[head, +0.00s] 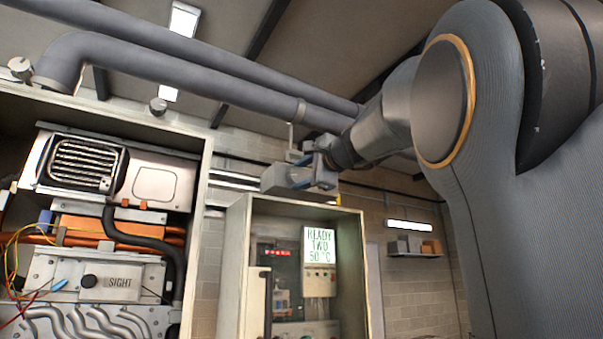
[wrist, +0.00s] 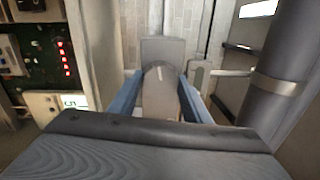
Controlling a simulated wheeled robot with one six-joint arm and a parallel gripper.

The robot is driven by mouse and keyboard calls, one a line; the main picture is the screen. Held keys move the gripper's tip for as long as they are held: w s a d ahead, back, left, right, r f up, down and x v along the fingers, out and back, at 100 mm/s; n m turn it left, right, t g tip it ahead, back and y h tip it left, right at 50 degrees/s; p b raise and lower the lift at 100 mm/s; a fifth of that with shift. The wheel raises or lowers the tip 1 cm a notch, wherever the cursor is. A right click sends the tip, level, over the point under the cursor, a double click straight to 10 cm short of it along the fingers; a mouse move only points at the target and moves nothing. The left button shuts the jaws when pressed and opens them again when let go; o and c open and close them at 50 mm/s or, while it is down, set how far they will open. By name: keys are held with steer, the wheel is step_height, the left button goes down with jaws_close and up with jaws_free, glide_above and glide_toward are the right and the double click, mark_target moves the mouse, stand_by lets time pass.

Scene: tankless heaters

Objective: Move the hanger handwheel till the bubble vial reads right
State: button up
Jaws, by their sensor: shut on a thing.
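My gripper (head: 318,172) is up by the pipe hanger, above the open cabinet in the head view. In the wrist view its two blue fingers (wrist: 161,92) are shut on a rounded grey-beige knob, which I take to be the hanger handwheel (wrist: 160,90). A pale line marks the knob's top. A grey block (wrist: 166,52) stands right behind it, and also shows in the head view (head: 284,181). A small grey-green plate (wrist: 197,76) sits right of the knob, joined to a strap on the pipe. It may hold the bubble vial; no bubble can be made out.
Thick grey pipes (head: 190,62) run overhead; one stands close on the right in the wrist view (wrist: 275,82). An opened heater (head: 110,180) fills the left. A wall shelf (head: 414,255) is right.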

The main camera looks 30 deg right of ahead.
steer(key=m+p, duration=0.3)
steer(key=m, duration=0.3)
steer(key=shift+r+h, duration=0.1)
steer(key=shift+h, duration=0.2)
steer(key=shift+a+m+p, duration=0.1)
steer(key=shift+m+p, duration=0.85)
steer(key=shift+m, duration=0.65)
steer(key=o, duration=1)
steer(key=shift+o, duration=0.2)
steer(key=shift+s, duration=0.1)
steer(key=s+b, duration=0.3)
steer(key=s, duration=0.4)
steer(key=shift+s+f, duration=0.3)
steer(key=shift+s, duration=0.05)
